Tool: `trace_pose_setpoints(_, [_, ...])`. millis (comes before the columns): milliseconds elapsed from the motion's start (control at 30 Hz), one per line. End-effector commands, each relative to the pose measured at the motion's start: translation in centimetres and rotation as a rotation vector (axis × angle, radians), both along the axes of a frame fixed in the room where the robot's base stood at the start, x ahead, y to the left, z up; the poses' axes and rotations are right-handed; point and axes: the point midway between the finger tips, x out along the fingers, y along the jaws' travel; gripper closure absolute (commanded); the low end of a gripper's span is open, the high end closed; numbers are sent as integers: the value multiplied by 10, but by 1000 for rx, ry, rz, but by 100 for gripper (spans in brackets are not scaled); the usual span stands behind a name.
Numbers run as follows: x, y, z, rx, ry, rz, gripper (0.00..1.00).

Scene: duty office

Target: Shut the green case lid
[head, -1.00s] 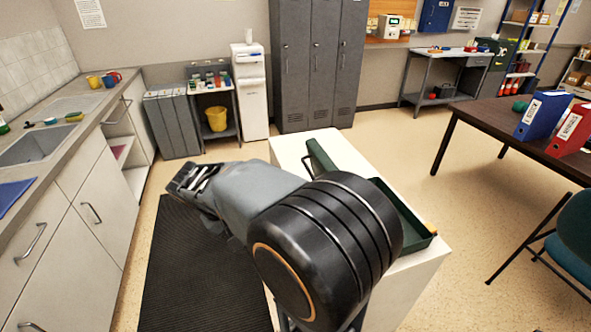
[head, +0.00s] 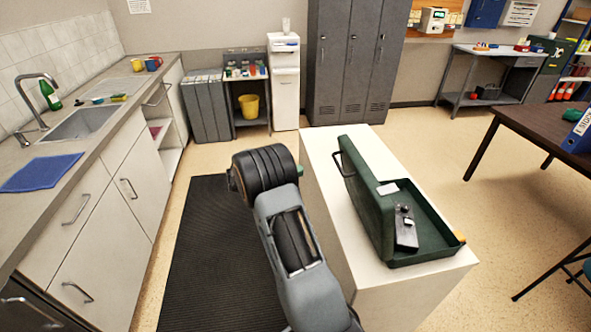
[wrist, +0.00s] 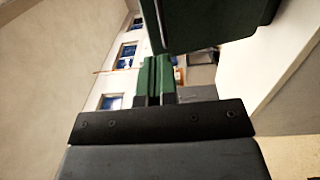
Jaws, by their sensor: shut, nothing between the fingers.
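The green case (head: 372,215) sits open on a white cabinet. Its lid stands raised on the left side, with a dark handle (head: 342,163) on its outer face. The shallow tray half (head: 440,222) lies open on the right. My gripper (wrist: 155,75) shows in the wrist view with its fingers together and nothing between them. A dark green part of the case (wrist: 210,25) hangs above and right of the fingertips there, apart from them.
The white cabinet (head: 330,190) has bare top around the case. A dark item with black knobs (head: 405,230) and a white piece (head: 388,188) show at the case. The sink counter (head: 110,135) is at left, a black mat (head: 225,270) on the floor, a brown table (head: 545,125) at right.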

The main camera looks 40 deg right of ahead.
Motion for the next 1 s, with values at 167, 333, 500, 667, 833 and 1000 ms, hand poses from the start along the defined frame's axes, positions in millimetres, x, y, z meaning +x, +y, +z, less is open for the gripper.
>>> trace_pose_setpoints(167, [-19, -31, 5, 2, 1, -3, 100])
trace_pose_setpoints(333, [-33, -57, 6, 3, 1, -3, 100])
trace_pose_setpoints(500, [-44, -76, 6, 4, 1, -2, 100])
trace_pose_setpoints(667, [-50, -86, 6, 3, 1, 0, 100])
trace_pose_setpoints(833, [-53, -91, 5, 4, 0, 0, 100])
trace_pose_setpoints(1000, [-53, -91, 5, 4, 0, 0, 100])
